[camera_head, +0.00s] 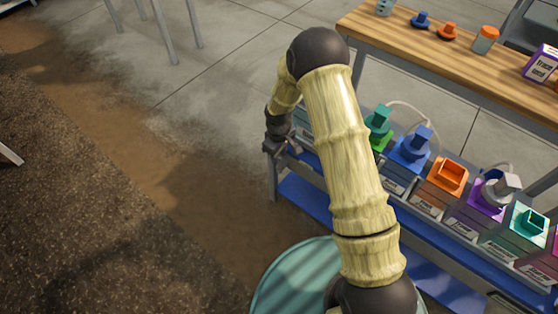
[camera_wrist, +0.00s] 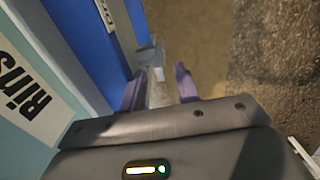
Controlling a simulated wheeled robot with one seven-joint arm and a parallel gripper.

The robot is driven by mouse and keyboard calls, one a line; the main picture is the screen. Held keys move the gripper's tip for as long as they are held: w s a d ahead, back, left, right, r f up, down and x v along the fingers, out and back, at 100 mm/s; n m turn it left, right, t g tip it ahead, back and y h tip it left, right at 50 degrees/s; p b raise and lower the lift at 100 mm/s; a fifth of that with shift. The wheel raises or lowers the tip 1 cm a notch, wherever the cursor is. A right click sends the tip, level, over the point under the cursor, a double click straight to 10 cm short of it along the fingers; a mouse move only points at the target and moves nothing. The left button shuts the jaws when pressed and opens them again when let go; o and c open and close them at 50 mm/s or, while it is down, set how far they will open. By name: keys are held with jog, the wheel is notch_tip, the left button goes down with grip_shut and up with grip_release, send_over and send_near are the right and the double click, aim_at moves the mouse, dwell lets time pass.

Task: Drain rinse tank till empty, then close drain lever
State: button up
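My gripper (camera_head: 279,150) is at the left end of the skid, pointing down, in the head view. In the wrist view my gripper (camera_wrist: 159,88) has its two dark purple fingers apart. A grey metal piece (camera_wrist: 157,74), possibly the drain lever, shows between and beyond the fingertips; I cannot tell whether they touch it. The rinse tank (camera_wrist: 22,100), pale with a white label reading "Rins", fills the left of the wrist view. A small white label beginning "D" (camera_wrist: 105,14) is on the blue face beyond it. The lever's position and the tank's water level cannot be seen.
Several colored containers, including an orange one (camera_head: 446,178) and a blue one (camera_head: 409,154), line the skid (camera_head: 305,196). A wooden bench (camera_head: 455,62) stands behind. A teal round thing (camera_head: 290,280) is below my arm. The floor to the left is open.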

jog(key=shift+f, duration=1.5)
grip_shut()
